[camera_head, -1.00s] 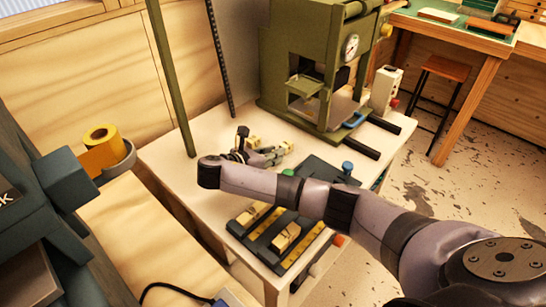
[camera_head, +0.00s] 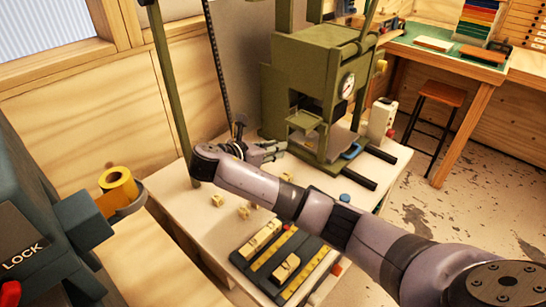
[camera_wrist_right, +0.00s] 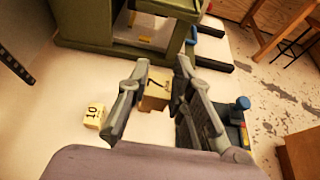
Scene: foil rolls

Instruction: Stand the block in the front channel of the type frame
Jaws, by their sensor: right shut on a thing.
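My right gripper (camera_head: 268,150) is at the end of the arm reaching across the table, in front of the green press. In the right wrist view its fingers (camera_wrist_right: 161,70) are shut on a pale wooden block (camera_wrist_right: 155,92) marked 7. In the head view I cannot make out this block clearly. The dark type frame (camera_head: 262,288) lies at the table's near end, with yellow strips and wooden blocks in its channels. My arm passes behind the frame's far end. The held block is away from the frame. My left gripper is not in view.
Loose blocks (camera_head: 243,212) lie on the table left of my arm; one marked 10 (camera_wrist_right: 94,115) shows in the wrist view. The green press (camera_head: 318,85) stands at the back. A yellow roll (camera_head: 118,188) sits at the left. The pale table (camera_head: 200,222) has clear room around the blocks.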

